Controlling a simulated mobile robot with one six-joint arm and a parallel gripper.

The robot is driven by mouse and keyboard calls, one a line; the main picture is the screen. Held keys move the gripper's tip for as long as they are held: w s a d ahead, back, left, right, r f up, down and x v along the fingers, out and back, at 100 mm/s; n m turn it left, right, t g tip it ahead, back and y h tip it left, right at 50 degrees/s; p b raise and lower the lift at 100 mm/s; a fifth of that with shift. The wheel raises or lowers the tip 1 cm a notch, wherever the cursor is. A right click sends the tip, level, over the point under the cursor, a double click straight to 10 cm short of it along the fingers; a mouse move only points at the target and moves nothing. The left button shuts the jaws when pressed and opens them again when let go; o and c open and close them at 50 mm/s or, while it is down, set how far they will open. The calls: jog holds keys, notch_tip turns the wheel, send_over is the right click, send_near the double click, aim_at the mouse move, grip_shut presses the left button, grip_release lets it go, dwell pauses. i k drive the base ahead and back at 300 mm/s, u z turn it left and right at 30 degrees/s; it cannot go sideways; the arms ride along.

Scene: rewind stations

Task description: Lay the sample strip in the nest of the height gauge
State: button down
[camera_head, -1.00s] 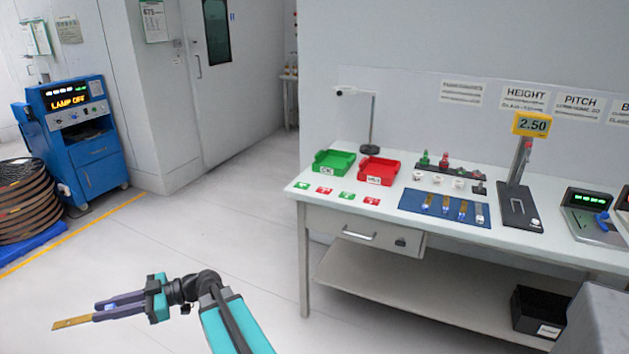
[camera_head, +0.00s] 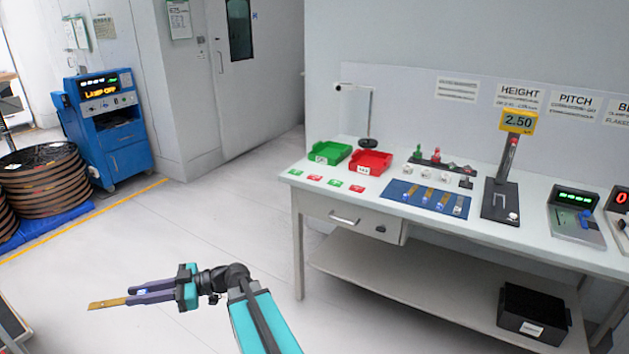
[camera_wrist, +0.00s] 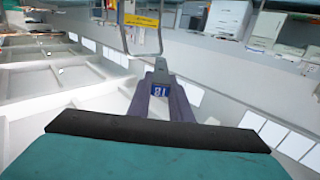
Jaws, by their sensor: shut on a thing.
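My gripper (camera_head: 130,297) is shut on a thin brownish-gold sample strip (camera_head: 106,304), which sticks out past the fingertips to the left over open floor. In the wrist view a blue numbered label (camera_wrist: 159,91) shows between the fingers of my gripper (camera_wrist: 160,82). The height gauge (camera_head: 501,204) stands on the bench at the right, well apart from my gripper. It has a dark base with a pale U-shaped mark, a post and a yellow display (camera_head: 517,121) reading 2.50. The mark looks empty.
The bench (camera_head: 480,237) carries a blue mat (camera_head: 395,187) with several strips, a green bin (camera_head: 330,153) and a red bin (camera_head: 371,164). Another gauge (camera_head: 577,225) stands right of the height gauge. A blue cabinet (camera_head: 108,135) and reels (camera_head: 45,195) are at left. Floor between is clear.

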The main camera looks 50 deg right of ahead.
aim_at(498, 204)
jog(key=k, duration=0.8)
jog(key=z, duration=0.8)
jog(key=i, duration=0.5)
jog(key=z, duration=0.15)
